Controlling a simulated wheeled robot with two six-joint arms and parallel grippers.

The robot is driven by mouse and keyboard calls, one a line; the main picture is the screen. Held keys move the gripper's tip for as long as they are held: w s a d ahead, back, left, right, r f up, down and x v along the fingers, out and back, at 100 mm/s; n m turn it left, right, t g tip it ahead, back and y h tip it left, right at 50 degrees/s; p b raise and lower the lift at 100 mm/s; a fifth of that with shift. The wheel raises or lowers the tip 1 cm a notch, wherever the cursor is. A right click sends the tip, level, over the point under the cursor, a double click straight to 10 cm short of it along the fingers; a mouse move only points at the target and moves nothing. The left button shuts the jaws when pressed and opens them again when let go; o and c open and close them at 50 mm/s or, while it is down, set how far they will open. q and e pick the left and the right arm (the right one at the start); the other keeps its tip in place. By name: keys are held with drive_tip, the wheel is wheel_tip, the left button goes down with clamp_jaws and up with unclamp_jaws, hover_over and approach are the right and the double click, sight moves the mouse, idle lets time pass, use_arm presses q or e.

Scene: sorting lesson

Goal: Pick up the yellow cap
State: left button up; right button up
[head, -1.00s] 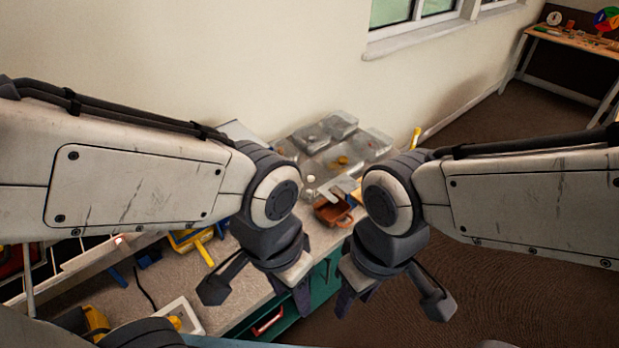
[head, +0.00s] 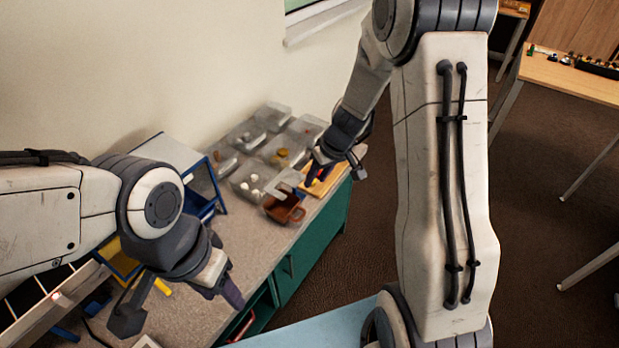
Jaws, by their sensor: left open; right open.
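I cannot clearly make out a yellow cap. A small orange-yellow item (head: 281,154) lies in one of the grey bins, too small to identify. My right gripper (head: 336,173) is open, just above a yellow board or shallow tray (head: 327,186) at the far right end of the counter. Small blue and red bits show by its fingers, and the gripper hides part of the board. My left gripper (head: 183,300) is open and empty, over the near left part of the counter.
Several grey bins (head: 238,183) stand against the wall; one holds white round items (head: 250,181). A brown container (head: 286,208) sits in front of them. A blue-framed box (head: 205,178) stands left. The counter (head: 255,252) between is clear.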

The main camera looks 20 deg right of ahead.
sight(315, 186)
drive_tip(key=w+d+f+n+t, duration=0.1)
drive_tip(key=w+d+f, duration=0.1)
drive_tip(key=w+f, duration=0.2)
drive_tip(key=w+d+f+p, duration=0.1)
drive_tip(key=w+d+f, duration=0.1)
drive_tip(key=w+f, duration=0.3)
drive_tip(key=w+d+f+n+t, duration=0.1)
drive_tip(key=w+d+f, duration=0.2)
drive_tip(key=w+f, duration=0.2)
drive_tip(key=shift+w+f+n+t+y, duration=0.15)
drive_tip(key=shift+f+n+t+y, duration=0.15)
drive_tip(key=shift+p+x, duration=1.4)
drive_tip(key=shift+x, duration=1)
drive_tip(key=shift+w+f, duration=0.15)
drive_tip(key=shift+f, duration=0.55)
drive_tip(key=shift+c, duration=0.3)
clamp_jaws()
